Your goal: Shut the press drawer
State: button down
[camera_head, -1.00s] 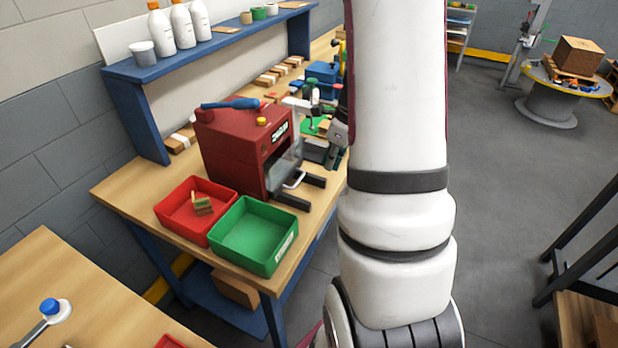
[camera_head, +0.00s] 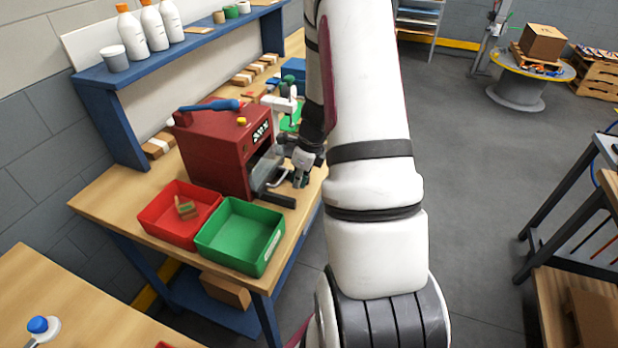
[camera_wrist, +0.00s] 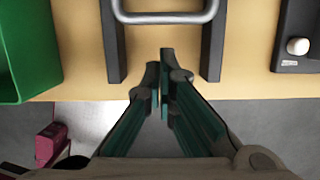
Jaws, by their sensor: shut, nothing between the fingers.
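The red press (camera_head: 222,150) stands on the wooden bench. Its drawer sits low on the front, and a metal drawer handle (camera_wrist: 165,17) shows between two dark rails (camera_wrist: 113,42) in the wrist view. The handle stands out from the press front; how far the drawer is out is hard to tell, as my arm partly covers it. My gripper (camera_head: 299,183) is shut and empty, in front of the drawer. In the wrist view its fingertips (camera_wrist: 162,58) point at the handle, between the rail ends, with a visible gap to the bar.
A green bin (camera_head: 240,236) and a red bin (camera_head: 180,210) holding small pieces stand left of the rails. A dark box with a white knob (camera_wrist: 298,46) lies right of the rails. The bench edge runs under my gripper, with open floor (camera_head: 470,170) beyond.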

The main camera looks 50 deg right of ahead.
jog(key=shift+w+a+r, duration=0.15)
jog(key=shift+w+a, duration=0.05)
jog(key=shift+w, duration=0.45)
jog(key=shift+w, duration=0.1)
jog(key=shift+w+a+b, duration=0.25)
jog(key=shift+w+b, duration=0.1)
jog(key=shift+w, duration=0.35)
jog(key=shift+w+a+b, duration=0.25)
jog(key=shift+w+b, duration=0.05)
jog(key=shift+w, duration=0.4)
